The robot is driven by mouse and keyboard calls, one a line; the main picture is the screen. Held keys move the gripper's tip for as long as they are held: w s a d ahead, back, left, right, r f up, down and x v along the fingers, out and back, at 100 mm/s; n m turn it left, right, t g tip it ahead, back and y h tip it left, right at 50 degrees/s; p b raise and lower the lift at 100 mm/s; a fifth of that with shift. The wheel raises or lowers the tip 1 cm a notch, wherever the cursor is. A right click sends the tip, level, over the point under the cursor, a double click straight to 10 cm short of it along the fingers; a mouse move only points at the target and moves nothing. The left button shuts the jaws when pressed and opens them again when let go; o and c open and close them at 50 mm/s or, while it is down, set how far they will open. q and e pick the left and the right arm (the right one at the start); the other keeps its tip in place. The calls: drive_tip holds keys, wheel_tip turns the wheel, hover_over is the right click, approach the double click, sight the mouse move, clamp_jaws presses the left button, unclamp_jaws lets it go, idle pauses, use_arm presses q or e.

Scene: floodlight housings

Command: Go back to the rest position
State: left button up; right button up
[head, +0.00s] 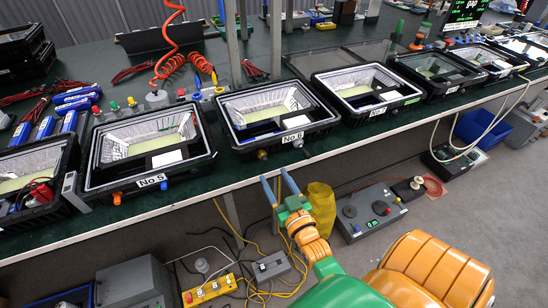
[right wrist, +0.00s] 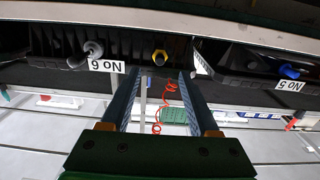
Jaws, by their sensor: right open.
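My right gripper (head: 279,187) is open and empty. It hangs in front of the table edge, just below the housing No 6 (head: 318,131). In the right wrist view its two blue fingers (right wrist: 160,95) stand apart with nothing between them. My left gripper does not show in either view.
Floodlight housings stand in a row along the green table (head: 250,180), among them No 5 (head: 200,165) and No 7 (head: 345,112). A red coiled hose (head: 172,40) hangs behind them. Below are a grey control box (head: 368,212), a yellow switch strip (head: 210,289) and loose cables.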

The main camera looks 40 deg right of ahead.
drive_tip(key=s+a+f+n+g+y+p, duration=0.1)
drive_tip(key=s+a+f+g, duration=0.2)
drive_tip(key=f, duration=0.4)
drive_tip(key=s+a+f+n+g+y, duration=0.1)
drive_tip(key=s+a+f+g+y, duration=0.1)
drive_tip(key=s+f, duration=0.35)
drive_tip(key=s+a+f+n+g+y+p, duration=0.1)
drive_tip(key=a+f+g, duration=0.2)
drive_tip(key=f, duration=0.5)
drive_tip(key=s+f+n+g, duration=0.1)
drive_tip(key=s+f+g, duration=0.3)
drive_tip(key=s, duration=0.7)
drive_tip(key=s+f+n+g, duration=0.1)
drive_tip(key=s+f+g, duration=0.3)
drive_tip(key=s, duration=0.7)
wheel_tip(320, 180, down, 2)
drive_tip(key=shift+s+a+f+p, duration=0.25)
drive_tip(key=shift+s+a+p, duration=0.1)
drive_tip(key=shift+s, duration=0.05)
drive_tip(key=shift+w, duration=0.1)
